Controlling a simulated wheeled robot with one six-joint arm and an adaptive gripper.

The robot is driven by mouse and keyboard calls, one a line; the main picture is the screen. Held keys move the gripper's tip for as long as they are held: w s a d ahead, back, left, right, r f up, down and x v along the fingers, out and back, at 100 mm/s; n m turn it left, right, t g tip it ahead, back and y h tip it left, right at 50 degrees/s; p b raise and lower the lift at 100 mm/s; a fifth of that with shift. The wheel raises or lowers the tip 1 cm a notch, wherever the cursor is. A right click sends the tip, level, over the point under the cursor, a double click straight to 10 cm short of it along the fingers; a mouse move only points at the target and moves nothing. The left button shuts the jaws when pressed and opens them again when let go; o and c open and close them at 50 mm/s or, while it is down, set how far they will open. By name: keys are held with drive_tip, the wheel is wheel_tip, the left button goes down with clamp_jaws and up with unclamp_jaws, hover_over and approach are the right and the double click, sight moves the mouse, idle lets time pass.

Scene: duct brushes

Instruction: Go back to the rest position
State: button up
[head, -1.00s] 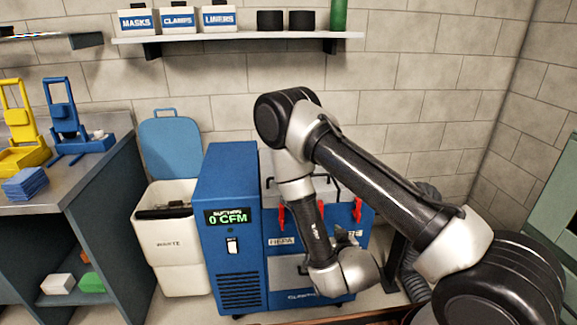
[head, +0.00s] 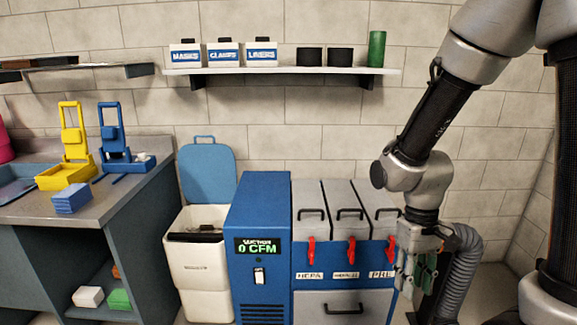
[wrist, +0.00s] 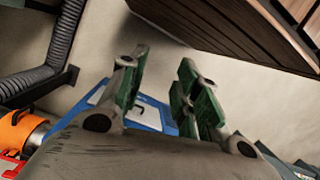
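My gripper (head: 420,275) hangs fingers down at the right of the head view, in front of the right end of the blue filter cabinet (head: 300,262). In the wrist view my gripper (wrist: 160,95) shows green-padded fingers standing apart with nothing between them. A blue and white surface shows beyond the gap. My arm rises from the gripper to the upper right of the head view.
A grey hose (head: 462,265) runs close to the right of my gripper. Left of the cabinet stands an open white bin (head: 200,265) with a blue lid. A shelf (head: 280,71) holds labelled boxes. A workbench (head: 120,180) stands left.

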drive_tip(key=s+d+r+m+t, duration=0.1)
drive_tip(key=d+r+t, duration=0.1)
drive_tip(key=r, duration=0.5)
drive_tip(key=s+d+r+t, duration=0.2)
drive_tip(key=d+r, duration=0.2)
drive_tip(key=r, duration=0.3)
drive_tip(key=s+d+r+m+t, duration=0.1)
drive_tip(key=s+d+r+t, duration=0.1)
drive_tip(key=r, duration=0.5)
drive_tip(key=shift+s+d+m+t, duration=0.3)
drive_tip(key=shift+d+t, duration=0.2)
drive_tip(key=shift+d, duration=0.25)
